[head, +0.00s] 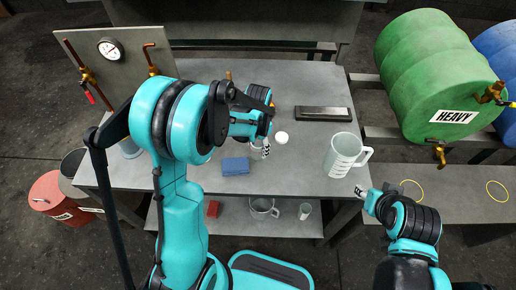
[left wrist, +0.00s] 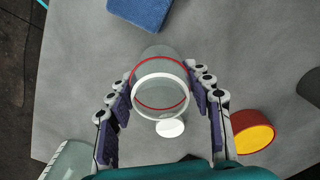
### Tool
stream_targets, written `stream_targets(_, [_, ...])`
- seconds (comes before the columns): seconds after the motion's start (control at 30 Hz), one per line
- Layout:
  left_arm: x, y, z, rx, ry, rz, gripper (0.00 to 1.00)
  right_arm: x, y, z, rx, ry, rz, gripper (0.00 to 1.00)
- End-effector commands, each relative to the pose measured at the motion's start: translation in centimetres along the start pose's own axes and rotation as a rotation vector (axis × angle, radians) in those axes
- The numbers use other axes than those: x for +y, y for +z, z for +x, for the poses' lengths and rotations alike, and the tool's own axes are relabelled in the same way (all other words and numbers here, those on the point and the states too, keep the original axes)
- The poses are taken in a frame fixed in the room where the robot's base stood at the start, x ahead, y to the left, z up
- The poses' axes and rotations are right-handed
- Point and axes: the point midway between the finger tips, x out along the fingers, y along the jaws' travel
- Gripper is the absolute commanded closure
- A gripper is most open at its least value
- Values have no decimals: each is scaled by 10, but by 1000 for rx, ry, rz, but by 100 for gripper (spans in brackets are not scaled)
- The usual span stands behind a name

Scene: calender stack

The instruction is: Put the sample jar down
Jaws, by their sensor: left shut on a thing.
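The sample jar, a clear round vessel with a white rim and a red ring (left wrist: 160,86), sits between the fingers of my left gripper (left wrist: 164,118) in the left wrist view. The gripper is shut on it from both sides. Whether the jar's base touches the bench cannot be told. In the head view my left gripper (head: 265,146) is over the middle of the bench, and the jar is mostly hidden there. A white disc (head: 281,137) lies close to it; it also shows beside the jar's rim (left wrist: 170,128). My right gripper (head: 365,196) is at the bench's front right corner, its fingers unclear.
The grey bench (head: 307,78) holds a blue block (head: 235,166), a measuring jug (head: 345,155) and a dark flat tray (head: 323,113). A red cylinder with a yellow end (left wrist: 252,132) stands near the jar. A green barrel (head: 435,85) is at the right.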

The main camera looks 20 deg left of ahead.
Motion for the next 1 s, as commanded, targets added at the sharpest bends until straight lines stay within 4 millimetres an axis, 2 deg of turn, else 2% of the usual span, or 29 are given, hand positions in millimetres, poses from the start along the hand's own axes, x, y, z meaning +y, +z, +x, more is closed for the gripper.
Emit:
stream_targets(0.07, [0, 0, 8, 0, 0, 0, 80, 0, 2, 3, 0, 0, 0, 60])
stream_targets(0.4, [0, 0, 10, 0, 0, 0, 80, 0, 4, 5, 0, 0, 0, 60])
stream_targets(0.43, [0, 0, 10, 0, 0, 0, 44, 0, 3, 5, 0, 0, 0, 60])
stream_targets(0.5, [0, 0, 9, 0, 0, 0, 28, 0, 3, 4, 0, 0, 0, 60])
stream_targets(0.83, [0, 0, 8, 0, 0, 0, 28, 0, 2, 3, 0, 0, 0, 60])
stream_targets(1.0, [0, 0, -12, 0, 0, 0, 28, 0, -3, -4, 0, 0, 0, 60])
